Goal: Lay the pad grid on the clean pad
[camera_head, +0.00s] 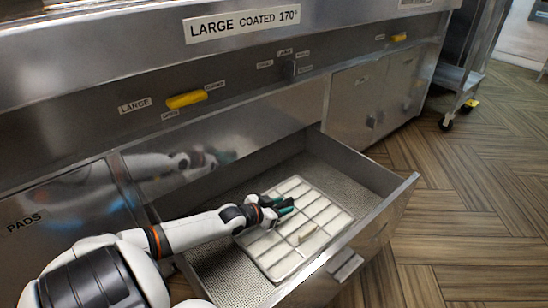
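A pale rectangular grid (328,207) of thin bars with white cells lies in the open drawer. White surface shows through its openings, and I cannot tell whether the clean pad is a separate piece under it. A small cream-coloured piece (308,232) stands on the grid's near right part. My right gripper is not in view.
The open drawer (375,222) has a perforated metal floor with bare room around the grid. Its handle (346,266) faces the tiled wood-look floor. The steel range front (230,150) rises behind, with yellow levers (186,99). A wheeled rack (460,82) stands at the upper right.

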